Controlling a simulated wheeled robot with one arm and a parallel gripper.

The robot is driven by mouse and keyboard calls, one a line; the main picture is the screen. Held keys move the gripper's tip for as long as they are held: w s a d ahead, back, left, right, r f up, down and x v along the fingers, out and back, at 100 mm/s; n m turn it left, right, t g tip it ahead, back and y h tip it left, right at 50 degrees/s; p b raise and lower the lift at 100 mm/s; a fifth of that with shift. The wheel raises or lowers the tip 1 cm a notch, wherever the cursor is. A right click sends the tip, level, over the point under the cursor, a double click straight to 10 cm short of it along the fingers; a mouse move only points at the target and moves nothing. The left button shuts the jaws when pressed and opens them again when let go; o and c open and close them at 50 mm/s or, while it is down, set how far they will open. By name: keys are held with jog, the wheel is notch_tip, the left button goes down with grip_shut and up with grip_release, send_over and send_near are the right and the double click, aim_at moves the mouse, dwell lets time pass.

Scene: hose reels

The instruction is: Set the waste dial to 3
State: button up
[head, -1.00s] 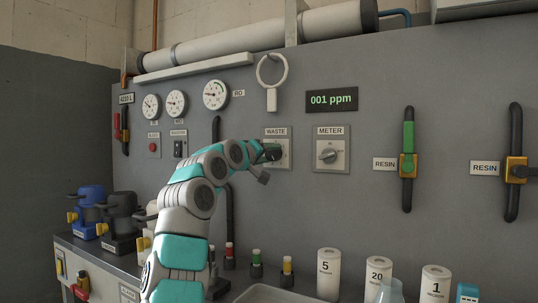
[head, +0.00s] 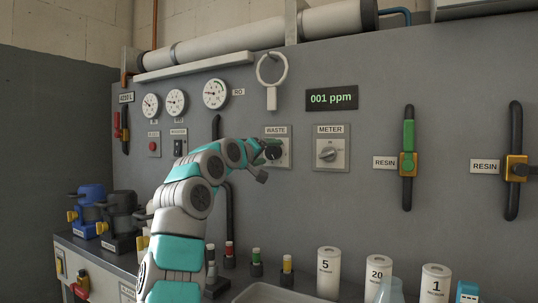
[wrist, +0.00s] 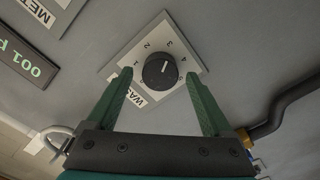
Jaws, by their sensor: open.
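The waste dial (wrist: 158,71) is a round black knob on a pale square plate (wrist: 125,52) marked with numbers, upside down in the wrist view. Its white pointer mark faces up in that view, roughly toward the 3; whether it lines up exactly I cannot tell. My gripper (wrist: 159,76) is open, with one green finger on each side of the knob and visible gaps between. In the head view my gripper (head: 268,152) is at the WASTE plate (head: 285,145) and covers much of the knob.
The METER dial (head: 328,152) is on its own plate just to the right. A ring handle (head: 271,70) hangs above, beside the 001 ppm display (head: 331,99). Gauges (head: 215,94) are at upper left. Bottles and canisters (head: 328,268) stand on the counter below.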

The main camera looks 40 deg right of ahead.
jog(key=b+v, duration=0.1)
jog(key=v, duration=0.6)
dwell(0.4)
